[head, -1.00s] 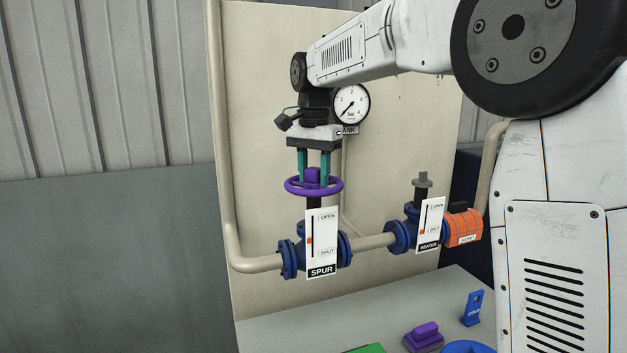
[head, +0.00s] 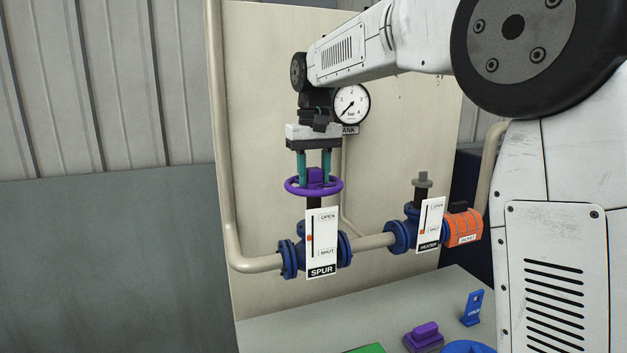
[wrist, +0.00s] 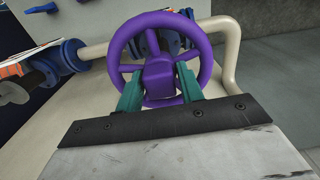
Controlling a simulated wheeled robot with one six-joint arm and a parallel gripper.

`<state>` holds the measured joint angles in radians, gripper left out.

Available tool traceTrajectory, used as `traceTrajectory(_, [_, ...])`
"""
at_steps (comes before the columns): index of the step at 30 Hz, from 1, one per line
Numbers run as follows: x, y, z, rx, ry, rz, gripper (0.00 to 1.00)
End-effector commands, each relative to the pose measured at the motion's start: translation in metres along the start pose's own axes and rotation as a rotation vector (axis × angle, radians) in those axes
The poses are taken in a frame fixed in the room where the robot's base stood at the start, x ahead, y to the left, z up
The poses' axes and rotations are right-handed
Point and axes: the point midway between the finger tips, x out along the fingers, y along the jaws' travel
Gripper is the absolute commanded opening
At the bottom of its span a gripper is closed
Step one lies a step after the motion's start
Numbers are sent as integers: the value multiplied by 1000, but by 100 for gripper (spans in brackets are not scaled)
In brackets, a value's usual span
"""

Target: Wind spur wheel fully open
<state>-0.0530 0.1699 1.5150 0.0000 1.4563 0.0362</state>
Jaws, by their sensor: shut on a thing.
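The purple spur wheel (head: 293,189) lies flat on top of the blue SPUR valve (head: 290,260). My gripper (head: 314,178) points straight down over it, its teal fingers shut on the purple block at the wheel's hub. In the wrist view the fingers (wrist: 159,90) stand on either side of the hub block (wrist: 160,72), inside the wheel's rim (wrist: 207,50). The SPUR indicator plate (head: 324,235) reads OPEN at the top and SHUT at the bottom. Its orange marker (head: 309,238) sits near the middle between the two.
The blue HEATER valve (head: 400,236) stands to the right on the same pipe, with its own indicator plate (head: 430,225) and an orange jacket (head: 462,226). A pressure gauge (head: 351,105) sits just right of my wrist. Purple and blue objects lie on the bench (head: 290,335).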

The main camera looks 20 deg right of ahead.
Motion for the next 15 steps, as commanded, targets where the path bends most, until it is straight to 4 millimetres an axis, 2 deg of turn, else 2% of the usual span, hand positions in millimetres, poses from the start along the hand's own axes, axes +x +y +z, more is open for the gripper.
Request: traceTrajectory(15, [0,0,0,-819,-2,-1,17])
